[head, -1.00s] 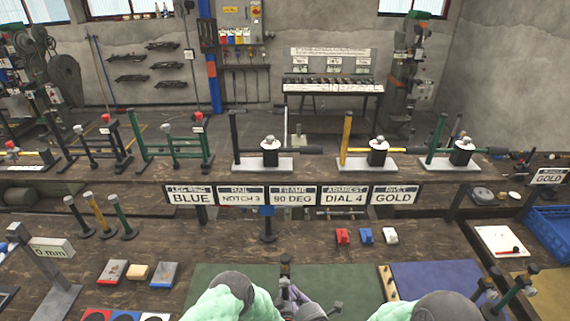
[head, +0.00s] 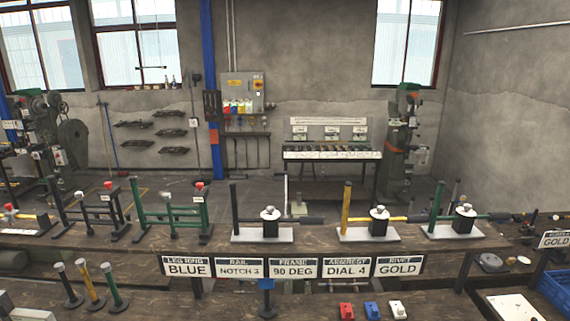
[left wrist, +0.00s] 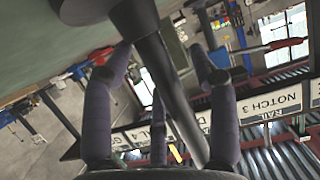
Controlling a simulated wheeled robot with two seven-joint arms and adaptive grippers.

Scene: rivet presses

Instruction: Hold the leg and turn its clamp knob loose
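A dark grey round bar (left wrist: 165,75), which looks like the leg, runs slantwise through the left wrist view. It has a wide dark end at the top. My left gripper (left wrist: 162,55) has its purple-grey fingers spread around this bar. A gap shows between the bar and the right-hand finger, while the left-hand fingertip overlaps the bar's upper end; I cannot tell if it touches. I cannot make out the clamp knob. Neither gripper shows in the head view, and my right gripper is in no view now.
In the head view, a row of signs, with the BLUE sign (head: 188,267) at its left, hangs on the raised shelf's edge (head: 140,250). Three capped posts (head: 92,290) stand lower left.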

